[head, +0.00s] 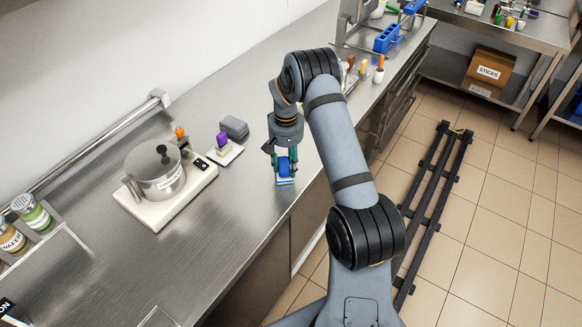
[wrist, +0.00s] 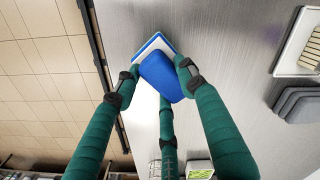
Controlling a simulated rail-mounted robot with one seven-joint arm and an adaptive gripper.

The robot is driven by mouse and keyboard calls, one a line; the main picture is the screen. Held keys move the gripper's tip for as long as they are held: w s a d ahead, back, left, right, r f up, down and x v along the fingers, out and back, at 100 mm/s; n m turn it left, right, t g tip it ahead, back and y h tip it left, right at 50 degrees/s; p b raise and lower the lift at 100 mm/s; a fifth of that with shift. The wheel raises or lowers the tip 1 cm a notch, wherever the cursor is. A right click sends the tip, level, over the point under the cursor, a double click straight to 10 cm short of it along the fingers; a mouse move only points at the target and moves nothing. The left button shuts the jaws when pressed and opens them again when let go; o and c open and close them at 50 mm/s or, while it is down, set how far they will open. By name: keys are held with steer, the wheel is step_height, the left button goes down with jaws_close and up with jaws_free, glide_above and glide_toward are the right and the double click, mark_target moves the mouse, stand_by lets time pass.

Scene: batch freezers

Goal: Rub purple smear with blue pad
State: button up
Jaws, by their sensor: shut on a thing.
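The blue pad (head: 285,181) is a flat pale block with blue edging and a blue grip on top. It is at the steel counter's front edge in the head view, and at the top centre in the wrist view (wrist: 151,46). My gripper (head: 286,164) is shut on its blue grip, with green fingers around it in the wrist view (wrist: 158,75). The pad is at or very near the counter surface; contact is not clear. No purple smear can be made out in either view; the pad, gripper or arm may cover it.
A purple-handled tool (head: 222,140) stands on a small white tray (head: 230,156), left of my gripper. Grey blocks (head: 234,127) lie behind it. A lidded steel pot (head: 155,172) stands on a white base (head: 190,189) further left. Bare counter (head: 225,200) lies between pot and front edge.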

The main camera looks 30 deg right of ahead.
steer(key=shift+w+a, duration=0.1)
steer(key=shift+w, duration=0.35)
steer(key=shift+w+a, duration=0.8)
steer(key=shift+w, duration=0.3)
steer(key=shift+w+a, duration=0.25)
steer(key=shift+w, duration=0.25)
step_height(320, 180, up, 2)
steer(key=shift+w+r+p, duration=0.15)
steer(key=shift+r+p, duration=0.1)
steer(key=shift+p, duration=0.35)
steer(key=shift+r+p, duration=0.45)
steer(key=shift+r, duration=0.3)
steer(key=shift+r+p, duration=1.25)
steer(key=shift+r, duration=0.85)
steer(key=shift+f, duration=0.1)
